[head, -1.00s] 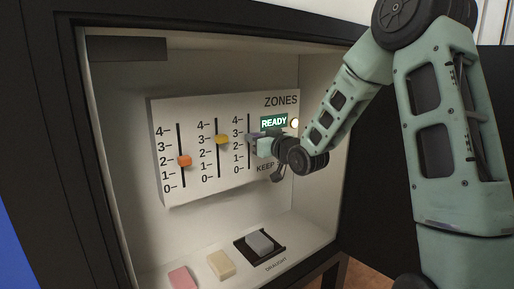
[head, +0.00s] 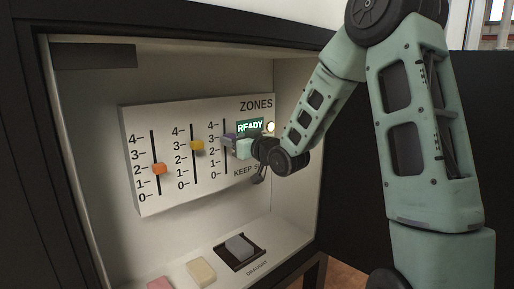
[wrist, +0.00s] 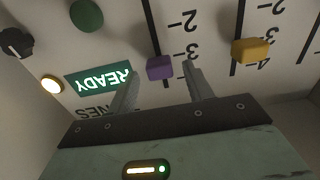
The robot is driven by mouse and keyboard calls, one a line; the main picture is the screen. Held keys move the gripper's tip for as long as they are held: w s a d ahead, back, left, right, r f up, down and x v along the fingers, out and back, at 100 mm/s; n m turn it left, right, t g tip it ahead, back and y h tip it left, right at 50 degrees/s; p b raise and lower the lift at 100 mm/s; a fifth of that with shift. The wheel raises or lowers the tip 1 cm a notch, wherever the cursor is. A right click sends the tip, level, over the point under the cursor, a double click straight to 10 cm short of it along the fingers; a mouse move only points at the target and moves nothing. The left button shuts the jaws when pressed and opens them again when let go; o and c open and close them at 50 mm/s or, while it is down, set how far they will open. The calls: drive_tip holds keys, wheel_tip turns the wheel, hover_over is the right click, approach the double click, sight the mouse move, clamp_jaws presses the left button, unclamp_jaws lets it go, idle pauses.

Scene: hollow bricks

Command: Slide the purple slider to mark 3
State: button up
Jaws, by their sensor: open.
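The purple slider (head: 229,139) sits on the third slot from the left of the white ZONES panel (head: 150,203), about level with mark 3. The wrist view, which is upside down, shows the purple slider (wrist: 160,67) close to its 3 tick. My gripper (head: 242,147) is in front of the panel, just right of the purple slider. In the wrist view my gripper (wrist: 160,82) is open, with one finger on each side of the slider and visible gaps between; it does not hold it.
An orange slider (head: 158,169) and a yellow slider (head: 197,146) are on the slots to the left. A lit READY sign (head: 250,126) and a glowing lamp (head: 270,127) are beside my gripper. Pink, cream and grey blocks (head: 201,271) are on the ledge below. The recess walls surround the panel.

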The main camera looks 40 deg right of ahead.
drive_tip(key=s+b, duration=1)
drive_tip(key=s, duration=0.6)
drive_tip(key=shift+d+b, duration=0.3)
